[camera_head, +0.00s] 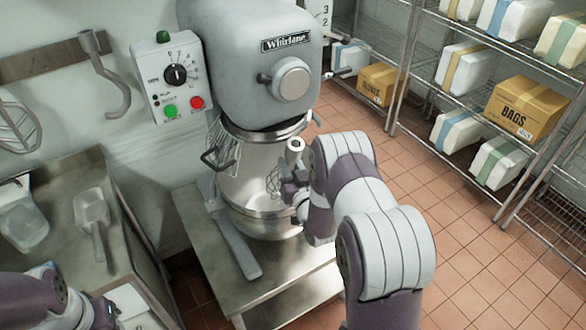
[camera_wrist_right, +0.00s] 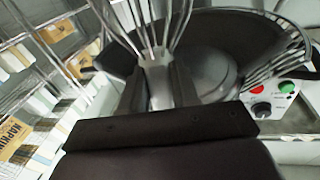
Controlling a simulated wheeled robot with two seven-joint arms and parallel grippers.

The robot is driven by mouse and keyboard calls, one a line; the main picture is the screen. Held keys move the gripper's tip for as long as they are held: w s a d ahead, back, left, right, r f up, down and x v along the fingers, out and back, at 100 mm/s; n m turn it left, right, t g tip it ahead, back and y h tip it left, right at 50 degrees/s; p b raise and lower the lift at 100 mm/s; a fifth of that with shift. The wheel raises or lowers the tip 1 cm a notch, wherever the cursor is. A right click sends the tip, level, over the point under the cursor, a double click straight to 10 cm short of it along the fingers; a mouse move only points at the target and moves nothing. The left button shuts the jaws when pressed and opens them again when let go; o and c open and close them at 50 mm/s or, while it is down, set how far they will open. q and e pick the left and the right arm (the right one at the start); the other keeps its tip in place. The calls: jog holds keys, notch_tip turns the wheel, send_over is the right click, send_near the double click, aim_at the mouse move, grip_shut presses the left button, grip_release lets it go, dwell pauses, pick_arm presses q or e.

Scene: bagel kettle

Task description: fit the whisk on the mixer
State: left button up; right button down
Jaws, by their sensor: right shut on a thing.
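The grey mixer (camera_head: 255,60) stands at the centre of the head view. Its steel bowl (camera_head: 262,222) sits below the mixer head. My right gripper (camera_head: 292,188) is in front of the bowl, partly hidden by its own arm. It is shut on the whisk, whose metal hub (camera_head: 296,145) shows above the gripper and whose wires show beside it. In the right wrist view the whisk (camera_wrist_right: 152,50) is between the fingers, wires spreading toward the top edge. The whisk is apart from the mixer's drive, which is hidden. My left arm is at the lower left; its fingertips are not clear.
A control box (camera_head: 172,78) is left of the mixer. A hook (camera_head: 104,75) and a flat beater (camera_head: 18,125) hang on the wall rail. A sink counter with a scoop (camera_head: 93,215) is at left. Wire shelves with boxes (camera_head: 525,108) stand at right; tiled floor between is clear.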

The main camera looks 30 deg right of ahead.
jog(key=shift+g, duration=0.4)
jog(key=shift+w+f+b, duration=0.3)
jog(key=shift+f+b, duration=0.9)
jog(key=shift+f, duration=0.25)
jog(key=shift+w+f+b, duration=0.35)
jog(key=shift+f+b, duration=0.9)
jog(key=shift+f, duration=0.2)
jog(key=shift+w+f+b, duration=0.3)
jog(key=shift+f+b, duration=0.9)
jog(key=shift+f, duration=0.25)
